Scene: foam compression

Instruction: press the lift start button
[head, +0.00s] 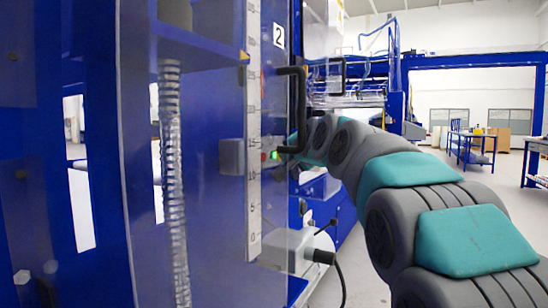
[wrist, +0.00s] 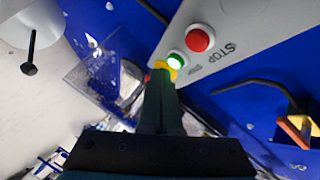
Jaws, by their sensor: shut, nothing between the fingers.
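The green button (wrist: 175,60), bright as if lit, sits on a grey control box (wrist: 200,68) beside a larger red button (wrist: 199,38) with STOP lettering next to it. My gripper (wrist: 162,74) is shut and empty. Its fingertips are at the lower left edge of the green button, with a patch of yellow there; I cannot tell whether they touch it or press it in. In the head view, a small green light (head: 273,155) shows at the side of the grey box (head: 233,156). My arm reaches toward it, and its gripper end is hidden.
A clear panel with a ruler scale (head: 254,130) and a black handle (head: 297,108) stand close to my arm in the head view. Blue machine frames surround the box. Open floor shows at the right.

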